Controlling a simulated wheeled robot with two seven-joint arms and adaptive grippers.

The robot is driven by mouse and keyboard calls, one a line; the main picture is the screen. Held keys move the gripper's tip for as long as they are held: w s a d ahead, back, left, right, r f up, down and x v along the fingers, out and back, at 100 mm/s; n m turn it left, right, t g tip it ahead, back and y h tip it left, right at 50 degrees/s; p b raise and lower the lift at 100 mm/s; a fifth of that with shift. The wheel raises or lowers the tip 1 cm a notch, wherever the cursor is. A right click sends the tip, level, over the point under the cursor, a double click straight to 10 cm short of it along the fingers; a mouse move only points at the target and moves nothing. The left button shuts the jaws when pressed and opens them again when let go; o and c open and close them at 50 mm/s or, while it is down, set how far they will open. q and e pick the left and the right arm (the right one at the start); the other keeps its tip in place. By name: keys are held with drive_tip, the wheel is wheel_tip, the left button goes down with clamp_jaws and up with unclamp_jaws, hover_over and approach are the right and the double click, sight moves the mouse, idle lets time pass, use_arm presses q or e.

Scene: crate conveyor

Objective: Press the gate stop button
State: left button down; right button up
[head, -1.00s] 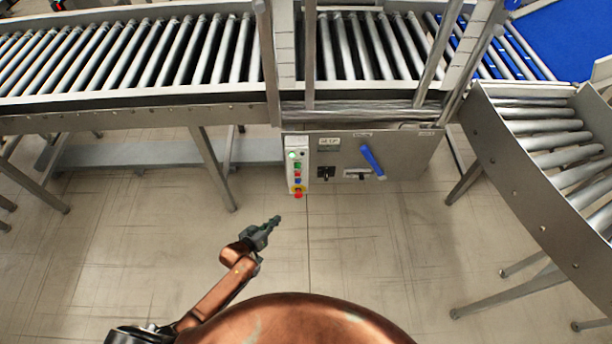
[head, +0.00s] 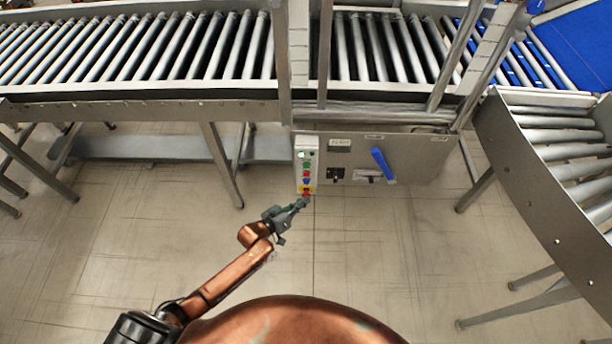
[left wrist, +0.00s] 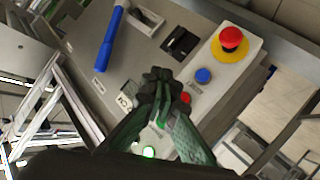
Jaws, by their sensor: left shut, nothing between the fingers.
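A pale button box (head: 298,172) is on the front of the control panel below the conveyor. In the left wrist view it carries a red mushroom button (left wrist: 231,38) on a yellow ring, a blue button (left wrist: 203,75), a small red button (left wrist: 185,98) and a lit green one (left wrist: 148,151). I cannot read which is the gate stop. My left gripper (head: 303,203) is shut and empty, near the lower end of the box. In the left wrist view its fingertips (left wrist: 158,80) overlap the box edge beside the small red button; contact cannot be told. My right gripper is not in view.
The grey control panel (head: 410,168) also has a blue lever handle (head: 383,165) and a black switch (head: 337,174). A roller conveyor (head: 140,100) runs above, with a curved section (head: 530,175) at the right. The floor (head: 380,260) before the panel is clear.

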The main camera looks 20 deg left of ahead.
sight(306, 175)
use_arm(q)
drive_tip(key=w+a+b, duration=0.2)
drive_tip(key=w+b, duration=0.2)
drive_tip(key=w, duration=0.4)
drive_tip(key=shift+a, duration=0.15)
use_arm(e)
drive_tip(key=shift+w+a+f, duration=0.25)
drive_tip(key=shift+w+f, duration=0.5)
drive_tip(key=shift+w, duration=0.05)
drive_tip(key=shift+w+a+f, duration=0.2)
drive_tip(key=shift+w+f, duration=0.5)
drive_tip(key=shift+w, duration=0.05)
use_arm(q)
drive_tip(key=shift+s, duration=0.1)
drive_tip(key=shift+w+b, duration=0.2)
drive_tip(key=shift+b, duration=0.1)
drive_tip(key=shift+w+a, duration=0.1)
drive_tip(key=shift+w, duration=0.15)
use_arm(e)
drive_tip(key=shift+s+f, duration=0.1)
